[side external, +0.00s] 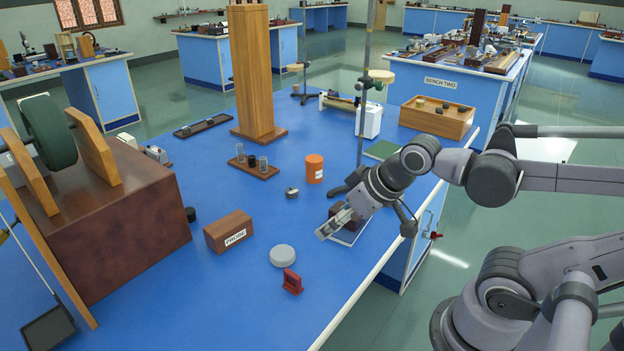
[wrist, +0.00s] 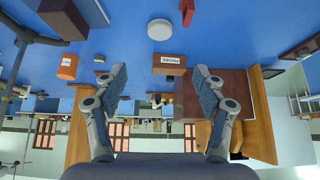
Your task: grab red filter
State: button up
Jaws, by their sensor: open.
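A small red filter (side external: 292,281) in a square frame stands on the blue bench near its front edge. Its red edge also shows at the top of the wrist view (wrist: 187,8), partly cut off. My gripper (side external: 326,231) is above the bench, beyond the filter and to its right in the side view, well apart from it. In the wrist view my gripper (wrist: 159,76) has its two fingers spread wide with nothing between them.
A pale round disc (side external: 282,255) lies just beyond the filter. A brown box labelled PRISMS (side external: 228,232), an orange canister (side external: 314,168) and a small metal piece (side external: 291,193) stand farther back.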

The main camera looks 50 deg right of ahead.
jog(key=n+g+h, duration=0.2)
jog(key=n+g, duration=0.5)
jog(key=n, duration=1)
send_near(291, 274)
jog(key=f, duration=0.1)
jog(key=shift+d+f, duration=0.35)
jog(key=shift+f, duration=1.35)
jog(key=shift+d+f, duration=0.35)
jog(key=shift+f, duration=1.35)
jog(key=shift+d+f, duration=0.3)
jog(key=shift+f, duration=1.35)
jog(key=shift+c, duration=0.3)
jog(key=c, duration=1.1)
